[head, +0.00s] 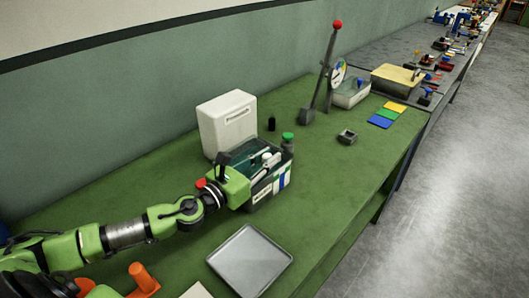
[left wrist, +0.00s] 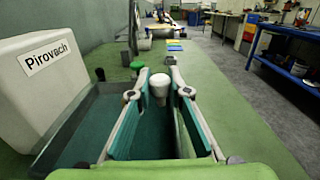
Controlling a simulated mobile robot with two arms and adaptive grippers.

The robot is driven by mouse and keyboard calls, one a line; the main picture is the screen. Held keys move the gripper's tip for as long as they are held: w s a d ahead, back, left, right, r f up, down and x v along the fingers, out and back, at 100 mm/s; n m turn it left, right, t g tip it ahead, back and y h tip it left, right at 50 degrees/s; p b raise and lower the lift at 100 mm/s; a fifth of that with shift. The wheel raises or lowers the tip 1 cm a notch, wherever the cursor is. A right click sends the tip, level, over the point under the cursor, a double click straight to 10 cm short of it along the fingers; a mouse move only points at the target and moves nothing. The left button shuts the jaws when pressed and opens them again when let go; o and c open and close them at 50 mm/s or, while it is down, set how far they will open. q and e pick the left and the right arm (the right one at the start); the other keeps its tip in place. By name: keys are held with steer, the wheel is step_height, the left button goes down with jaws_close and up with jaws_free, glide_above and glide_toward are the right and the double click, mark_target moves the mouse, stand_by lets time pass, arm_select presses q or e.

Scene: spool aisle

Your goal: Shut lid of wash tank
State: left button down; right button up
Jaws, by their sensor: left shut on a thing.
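The wash tank (head: 262,194) is a dark, see-through box with a label and coloured stripes on its front, on the green bench. My left gripper (head: 268,158) reaches over it from the left. In the left wrist view the gripper (left wrist: 158,88) has its fingers at both sides of a white knob (left wrist: 159,85) and is shut on it. A teal, see-through panel (left wrist: 72,125) shows to the left of the fingers. My fingers and palm hide much of the tank, so I cannot tell the lid's exact angle. My right gripper is not in view.
A white box (head: 227,122) stands behind the tank. A green-capped bottle (head: 287,141) is close beside it. A metal tray (head: 249,262) lies in front. A red-knobbed lever (head: 324,75) stands farther along. Bare bench lies to the tank's right.

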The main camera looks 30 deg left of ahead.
mark_target(250, 174)
arm_select(q)
steer(key=shift+d+f+m, duration=0.1)
steer(key=shift+f+m, duration=0.2)
steer(key=shift+f, duration=0.25)
steer(key=c, duration=1.8)
jaws_free()
steer(key=shift+c, duration=0.2)
steer(key=v, duration=0.6)
steer(key=shift+s, duration=0.25)
steer(key=shift+s+a, duration=0.2)
steer(key=shift+s, duration=0.25)
